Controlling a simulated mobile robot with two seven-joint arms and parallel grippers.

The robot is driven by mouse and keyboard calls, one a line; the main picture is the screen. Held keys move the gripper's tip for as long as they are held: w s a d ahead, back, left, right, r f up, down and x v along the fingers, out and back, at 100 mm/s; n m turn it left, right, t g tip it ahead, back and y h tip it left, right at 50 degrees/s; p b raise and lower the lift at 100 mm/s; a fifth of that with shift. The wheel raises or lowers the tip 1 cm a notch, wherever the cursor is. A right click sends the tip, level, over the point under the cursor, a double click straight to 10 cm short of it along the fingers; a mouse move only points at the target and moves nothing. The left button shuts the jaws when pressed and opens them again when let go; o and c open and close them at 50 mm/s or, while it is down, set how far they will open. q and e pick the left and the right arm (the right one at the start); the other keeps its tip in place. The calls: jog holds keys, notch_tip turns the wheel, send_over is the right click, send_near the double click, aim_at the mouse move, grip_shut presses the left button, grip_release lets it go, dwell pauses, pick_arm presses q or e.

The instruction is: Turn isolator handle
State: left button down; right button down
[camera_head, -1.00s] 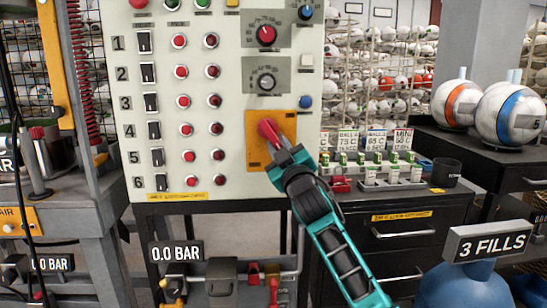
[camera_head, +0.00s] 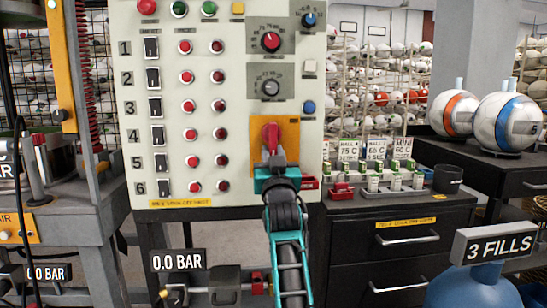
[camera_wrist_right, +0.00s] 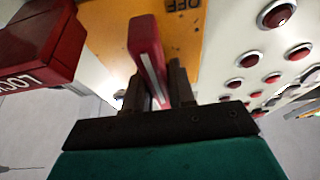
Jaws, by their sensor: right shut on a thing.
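The red isolator handle (camera_head: 270,135) sits on an orange plate (camera_head: 290,132) at the lower right of the pale control panel. In the head view it stands close to upright. My right gripper (camera_head: 272,160) is shut on the handle's lower end, coming from below. In the right wrist view the red handle (camera_wrist_right: 149,60) lies between the two dark fingers (camera_wrist_right: 155,88), and the orange plate (camera_wrist_right: 197,40) behind it shows the word OFF. My left gripper is not in view.
A red lock block (camera_wrist_right: 40,45) juts out beside the plate. Rows of switches and red buttons (camera_head: 188,107) fill the panel's left. A black drawer cabinet (camera_head: 400,245) stands right, with green-topped holders (camera_head: 395,180) and two balls (camera_head: 508,122) beyond.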

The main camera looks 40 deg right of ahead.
jog(key=shift+a, duration=0.1)
dwell(0.3)
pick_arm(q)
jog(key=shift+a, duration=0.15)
pick_arm(e)
jog(key=c, duration=1)
grip_release()
jog(key=shift+c, duration=0.2)
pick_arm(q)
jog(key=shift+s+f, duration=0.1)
